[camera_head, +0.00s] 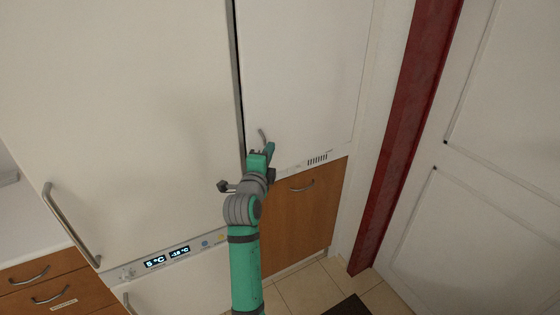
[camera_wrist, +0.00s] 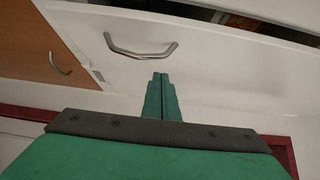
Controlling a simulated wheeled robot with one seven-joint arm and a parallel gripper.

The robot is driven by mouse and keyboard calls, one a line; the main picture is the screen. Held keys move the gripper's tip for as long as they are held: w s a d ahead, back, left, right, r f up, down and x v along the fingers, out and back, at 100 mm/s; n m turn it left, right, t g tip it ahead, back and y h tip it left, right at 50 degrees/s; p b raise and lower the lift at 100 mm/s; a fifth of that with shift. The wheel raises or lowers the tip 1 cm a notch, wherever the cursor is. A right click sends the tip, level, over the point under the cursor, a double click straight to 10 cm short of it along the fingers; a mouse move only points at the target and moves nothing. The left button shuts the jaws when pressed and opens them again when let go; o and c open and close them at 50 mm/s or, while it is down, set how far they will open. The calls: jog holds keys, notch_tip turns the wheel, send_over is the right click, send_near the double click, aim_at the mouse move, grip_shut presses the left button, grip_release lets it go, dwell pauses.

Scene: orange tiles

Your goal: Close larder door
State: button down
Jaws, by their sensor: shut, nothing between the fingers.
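The larder door (camera_head: 300,80) is the tall white door right of the fridge in the head view. A dark gap runs down its left edge, and the wrist view shows a dark opening past the edge of the white door (camera_wrist: 235,70), so it stands slightly open. Its curved metal handle (camera_head: 262,136) is near its lower left corner and shows in the wrist view (camera_wrist: 140,48). My gripper (camera_head: 268,149) is shut and empty, just by the handle. In the wrist view its fingertips (camera_wrist: 160,77) point at the door beside the handle; contact cannot be told.
The white fridge (camera_head: 120,120) with a display stands at left. A wooden cupboard door (camera_head: 300,215) is below the larder. A red door frame (camera_head: 405,125) and a white room door (camera_head: 480,220) are at right. A dark mat (camera_head: 348,307) lies on the tiles.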

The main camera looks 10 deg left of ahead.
jog(key=shift+w+a, duration=0.8)
jog(key=shift+a, duration=0.35)
jog(key=shift+w+a, duration=0.8)
jog(key=shift+a, duration=0.35)
jog(key=shift+d, duration=0.1)
